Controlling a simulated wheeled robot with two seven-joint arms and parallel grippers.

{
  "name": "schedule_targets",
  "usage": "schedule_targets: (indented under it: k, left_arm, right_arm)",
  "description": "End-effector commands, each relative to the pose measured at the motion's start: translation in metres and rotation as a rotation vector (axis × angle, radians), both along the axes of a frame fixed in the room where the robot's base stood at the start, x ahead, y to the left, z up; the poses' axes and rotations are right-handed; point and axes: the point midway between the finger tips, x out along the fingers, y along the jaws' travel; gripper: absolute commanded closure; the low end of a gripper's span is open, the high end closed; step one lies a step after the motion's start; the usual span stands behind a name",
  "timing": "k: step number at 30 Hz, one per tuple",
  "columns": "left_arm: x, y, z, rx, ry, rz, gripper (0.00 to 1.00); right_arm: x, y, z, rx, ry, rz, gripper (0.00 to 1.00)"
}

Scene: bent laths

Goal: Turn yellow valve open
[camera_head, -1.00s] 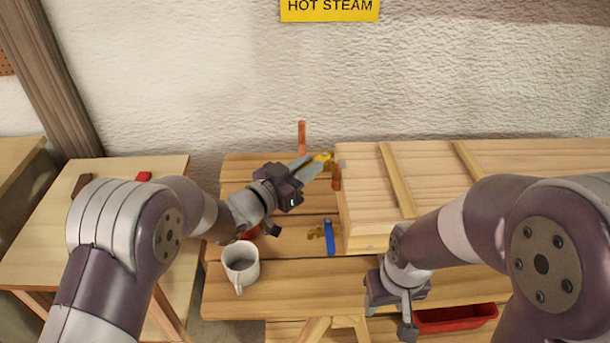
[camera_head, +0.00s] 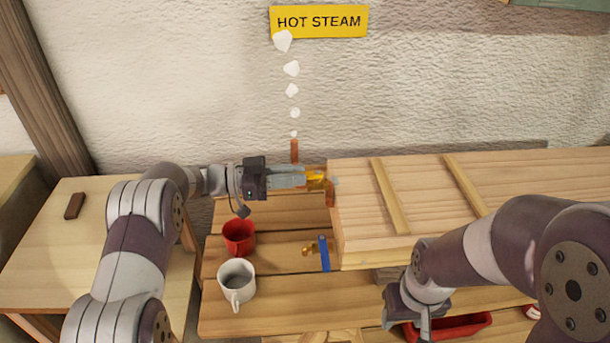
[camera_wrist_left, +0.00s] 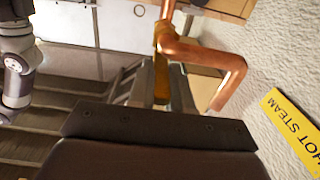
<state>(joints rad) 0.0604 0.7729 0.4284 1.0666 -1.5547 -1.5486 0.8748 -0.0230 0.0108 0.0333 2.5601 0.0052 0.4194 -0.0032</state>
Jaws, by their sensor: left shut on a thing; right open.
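The yellow valve (camera_head: 315,174) sits on a copper pipe (camera_head: 330,192) at the left end of the long wooden box. My left gripper (camera_head: 305,177) is shut on the yellow valve's handle, reaching it from the left. In the left wrist view the yellow handle (camera_wrist_left: 165,85) lies between the fingers, below the bent copper pipe (camera_wrist_left: 215,62). White puffs of steam (camera_head: 291,90) rise above the upright copper pipe end (camera_head: 294,150). My right gripper (camera_head: 415,325) is open and empty at the bench's front; its tips are partly hard to make out.
A red mug (camera_head: 239,238) and a white mug (camera_head: 237,282) stand on the bench at left. The wooden box (camera_head: 360,230) fills the right; a red tray (camera_head: 465,326) is below. A yellow HOT STEAM sign (camera_head: 318,21) hangs above.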

Motion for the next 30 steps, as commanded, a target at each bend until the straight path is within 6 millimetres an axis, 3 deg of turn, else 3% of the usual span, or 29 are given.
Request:
schedule_targets:
  k: [18, 19, 21, 30]
  left_arm:
    - [0.0017, 0.0093, 0.0045, -0.005, -0.007, -0.020, 1.00]
    - [0.0017, 0.0093, 0.0046, -0.005, -0.008, -0.020, 0.74]
    - [0.0016, 0.0093, 0.0043, -0.005, -0.007, -0.020, 0.55]
    - [0.0013, 0.0115, 0.0016, -0.003, -0.003, -0.020, 0.55]
  right_arm:
    - [0.0000, 0.0000, 0.0008, 0.000, 0.000, 0.000, 0.49]
    - [0.0000, 0.0000, 0.0008, 0.000, 0.000, 0.000, 0.49]
    - [0.0000, 0.0000, 0.0008, 0.000, 0.000, 0.000, 0.49]
    - [0.0000, 0.0000, -0.0003, 0.000, 0.000, 0.000, 0.49]
